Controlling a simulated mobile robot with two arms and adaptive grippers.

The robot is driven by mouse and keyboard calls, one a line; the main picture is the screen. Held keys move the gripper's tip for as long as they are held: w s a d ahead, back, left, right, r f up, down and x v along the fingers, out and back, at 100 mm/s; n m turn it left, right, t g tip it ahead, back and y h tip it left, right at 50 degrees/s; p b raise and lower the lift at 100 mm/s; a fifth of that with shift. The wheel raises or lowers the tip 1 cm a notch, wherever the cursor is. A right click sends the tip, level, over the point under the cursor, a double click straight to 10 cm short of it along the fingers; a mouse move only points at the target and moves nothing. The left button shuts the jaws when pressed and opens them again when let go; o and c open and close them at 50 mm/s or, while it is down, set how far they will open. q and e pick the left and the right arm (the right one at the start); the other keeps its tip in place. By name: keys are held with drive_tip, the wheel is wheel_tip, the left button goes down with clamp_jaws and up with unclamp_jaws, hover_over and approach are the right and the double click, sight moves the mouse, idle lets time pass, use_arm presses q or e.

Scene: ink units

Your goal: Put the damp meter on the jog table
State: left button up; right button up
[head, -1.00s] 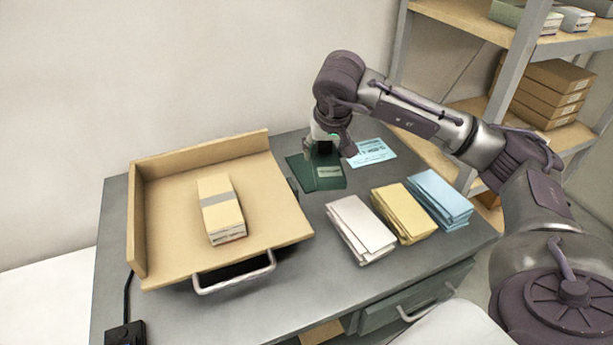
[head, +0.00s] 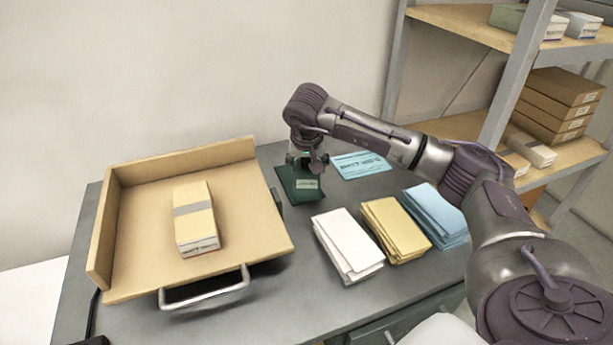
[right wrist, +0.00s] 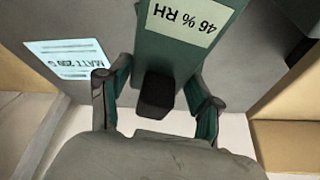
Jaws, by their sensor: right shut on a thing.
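The damp meter is a dark green block (head: 298,184) with a pale label, at the back of the grey desk, right of the jog table. In the right wrist view its top (right wrist: 175,50) reads "46 % RH". My right gripper (head: 306,158) is over it from above and shut on it; the fingers (right wrist: 155,108) show on both sides of a dark part. I cannot tell whether the meter is clear of the desk. The jog table is a tan tilted tray (head: 140,225) with two raised walls and a metal handle. My left gripper is not in view.
A banded paper stack (head: 193,218) lies mid-tray on the jog table. White (head: 345,243), yellow (head: 396,230) and blue (head: 436,214) paper stacks lie right of the meter. A blue printed sheet (head: 362,164) lies behind them. Shelving (head: 470,20) stands at the right.

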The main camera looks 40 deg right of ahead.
sight(307, 178)
drive_tip(key=shift+w+a+f, duration=0.1)
drive_tip(key=shift+w+f, duration=0.05)
drive_tip(key=shift+f, duration=0.35)
wheel_tip(307, 178, down, 3)
drive_tip(key=shift+f, duration=0.1)
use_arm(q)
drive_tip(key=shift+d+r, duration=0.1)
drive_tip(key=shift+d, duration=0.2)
use_arm(e)
drive_tip(key=shift+f, duration=0.15)
drive_tip(key=o, duration=1.3)
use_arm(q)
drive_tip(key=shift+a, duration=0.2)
